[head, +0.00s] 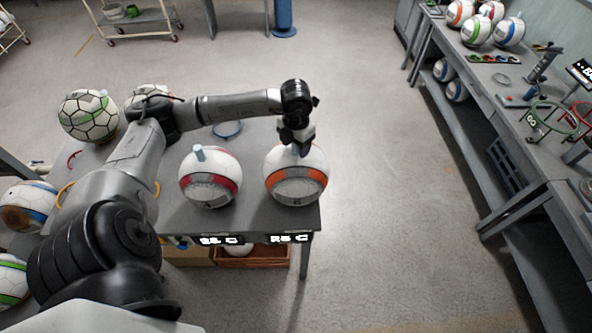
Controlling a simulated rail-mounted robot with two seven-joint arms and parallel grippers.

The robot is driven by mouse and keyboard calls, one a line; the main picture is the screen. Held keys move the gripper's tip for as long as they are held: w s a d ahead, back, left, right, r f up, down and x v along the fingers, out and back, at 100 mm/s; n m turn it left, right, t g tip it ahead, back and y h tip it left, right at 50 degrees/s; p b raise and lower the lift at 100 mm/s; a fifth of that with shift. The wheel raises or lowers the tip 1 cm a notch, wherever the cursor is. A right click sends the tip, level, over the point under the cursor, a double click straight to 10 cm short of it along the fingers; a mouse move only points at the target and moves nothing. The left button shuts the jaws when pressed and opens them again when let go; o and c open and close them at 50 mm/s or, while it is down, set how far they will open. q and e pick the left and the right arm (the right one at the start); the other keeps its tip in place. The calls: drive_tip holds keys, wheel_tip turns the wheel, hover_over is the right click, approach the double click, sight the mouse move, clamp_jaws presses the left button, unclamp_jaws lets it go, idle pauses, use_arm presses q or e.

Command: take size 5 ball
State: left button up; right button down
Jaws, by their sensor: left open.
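A white ball with an orange band (297,190) rests at the right front corner of the grey table (255,222). A white ball with a red band (210,190) sits to its left, with a small pale blue piece on top. I cannot read a size number on either ball. My left gripper (303,148) points down at the top of the orange-banded ball. It is open; its fingers overlap the ball's top in the picture, and I cannot tell whether they touch it. My right gripper is not in view.
More balls, one with green marks (88,116), stand on the table's left side, partly behind my arm. Small lit displays (289,239) hang on the front edge. A bench (520,120) at right holds several balls and ring stands. Open floor (390,190) lies between.

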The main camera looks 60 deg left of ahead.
use_arm(q)
drive_tip(key=shift+f, duration=0.25)
clamp_jaws()
idle(0.4)
